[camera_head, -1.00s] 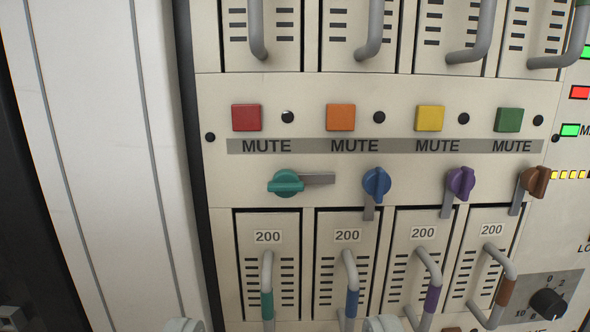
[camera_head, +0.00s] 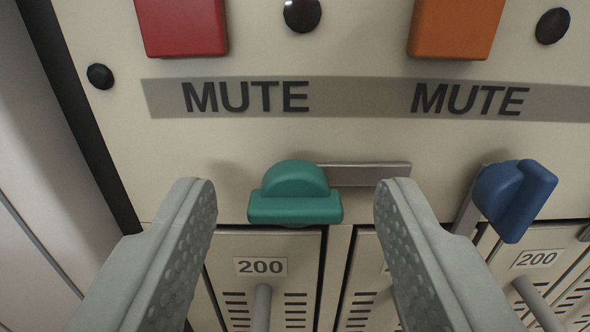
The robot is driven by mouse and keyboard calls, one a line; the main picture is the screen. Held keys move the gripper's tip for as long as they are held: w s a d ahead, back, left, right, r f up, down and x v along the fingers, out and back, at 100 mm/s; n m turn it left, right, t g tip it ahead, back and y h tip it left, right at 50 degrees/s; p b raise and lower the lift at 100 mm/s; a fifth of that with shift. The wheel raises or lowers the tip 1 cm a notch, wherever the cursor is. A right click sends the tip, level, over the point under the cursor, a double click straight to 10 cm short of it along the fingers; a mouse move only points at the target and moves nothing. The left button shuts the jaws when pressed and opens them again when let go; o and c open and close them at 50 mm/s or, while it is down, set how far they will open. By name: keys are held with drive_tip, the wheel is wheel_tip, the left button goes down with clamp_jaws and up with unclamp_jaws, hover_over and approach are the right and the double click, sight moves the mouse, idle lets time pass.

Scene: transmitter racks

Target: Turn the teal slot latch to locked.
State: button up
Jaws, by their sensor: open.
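The teal slot latch (camera_head: 295,193) is a round knob with a bar grip, and the bar lies level. Its grey metal tongue (camera_head: 365,174) points right, level, above the gap between two module fronts. My gripper (camera_head: 294,188) is open, with one finger on each side of the teal knob. Both fingers appear apart from the knob, and the right finger's tip is just below the end of the tongue. The teal latch sits above the left module (camera_head: 275,290) labelled 200.
The blue latch (camera_head: 512,197) is close to the right finger, with its tongue pointing down. A red button (camera_head: 181,26) and an orange button (camera_head: 456,27) sit above the MUTE strip (camera_head: 360,97). A module handle (camera_head: 262,307) stands out below the teal latch.

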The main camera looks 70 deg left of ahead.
drive_tip(key=shift+a, duration=0.15)
drive_tip(key=c, duration=1)
